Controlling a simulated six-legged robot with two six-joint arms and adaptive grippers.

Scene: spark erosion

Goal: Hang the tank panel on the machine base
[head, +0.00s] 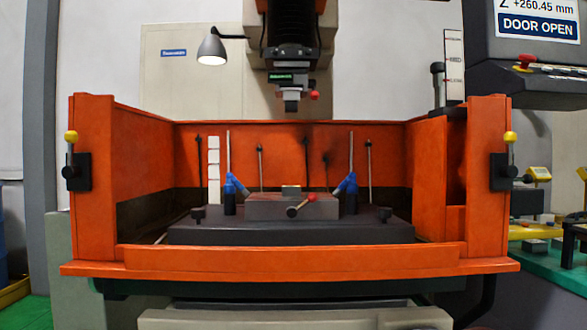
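The machine base shows as an orange tank (290,260) with its front side open above a low orange sill. A left front post (92,220) and a right front post (488,225) flank the opening. Each post carries a black latch with a yellow knob, one at the left (71,137) and one at the right (510,138). I cannot make out a separate loose tank panel in this view. Neither of my grippers is in view.
Inside the tank, a dark table (290,234) bears a grey block (292,206) and blue-jointed nozzles. The machine head (292,85) hangs above it. A lamp (212,50) is behind. A control console (525,50) reading DOOR OPEN overhangs the right. A green bench (560,270) stands right.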

